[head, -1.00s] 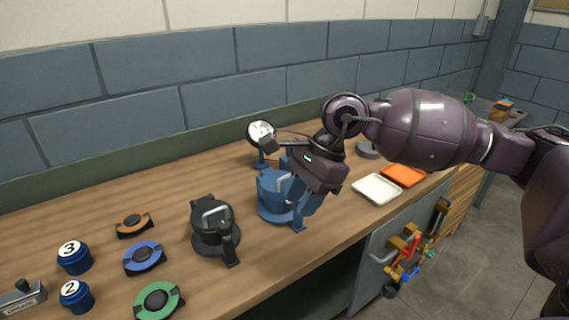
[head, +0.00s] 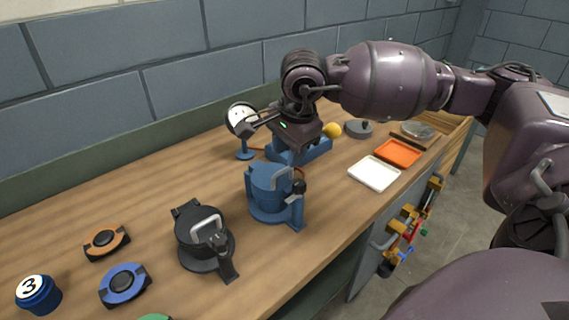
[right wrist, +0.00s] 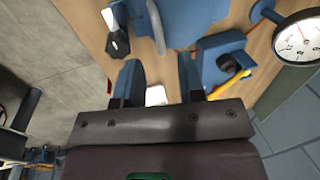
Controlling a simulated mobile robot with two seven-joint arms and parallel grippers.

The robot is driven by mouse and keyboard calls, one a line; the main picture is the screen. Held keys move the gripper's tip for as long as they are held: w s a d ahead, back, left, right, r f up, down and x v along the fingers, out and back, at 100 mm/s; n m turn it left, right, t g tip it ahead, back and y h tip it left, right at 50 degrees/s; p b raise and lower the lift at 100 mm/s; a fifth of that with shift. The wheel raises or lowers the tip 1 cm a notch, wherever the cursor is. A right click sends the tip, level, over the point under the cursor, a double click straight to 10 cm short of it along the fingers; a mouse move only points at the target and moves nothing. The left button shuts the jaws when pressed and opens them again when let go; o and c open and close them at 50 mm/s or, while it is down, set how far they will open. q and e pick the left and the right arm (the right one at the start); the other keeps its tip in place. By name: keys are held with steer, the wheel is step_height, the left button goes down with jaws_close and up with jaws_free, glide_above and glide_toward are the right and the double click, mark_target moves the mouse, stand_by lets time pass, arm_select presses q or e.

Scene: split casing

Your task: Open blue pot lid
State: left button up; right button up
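The blue pot (head: 268,196) stands upright on the wooden bench, with a blue clamp piece and a dark knob at its right side. My left gripper is not in view.
A black pot (head: 203,240) stands left of the blue pot. A dial gauge (head: 241,119) is behind, near the wall. Bench in front of the blue pot is clear.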

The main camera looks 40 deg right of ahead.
mark_target(285, 169)
steer(key=shift+w+f, duration=0.2)
steer(key=shift+f, duration=0.8)
steer(key=shift+w+f, duration=0.2)
steer(key=shift+f, duration=0.8)
jaws_close()
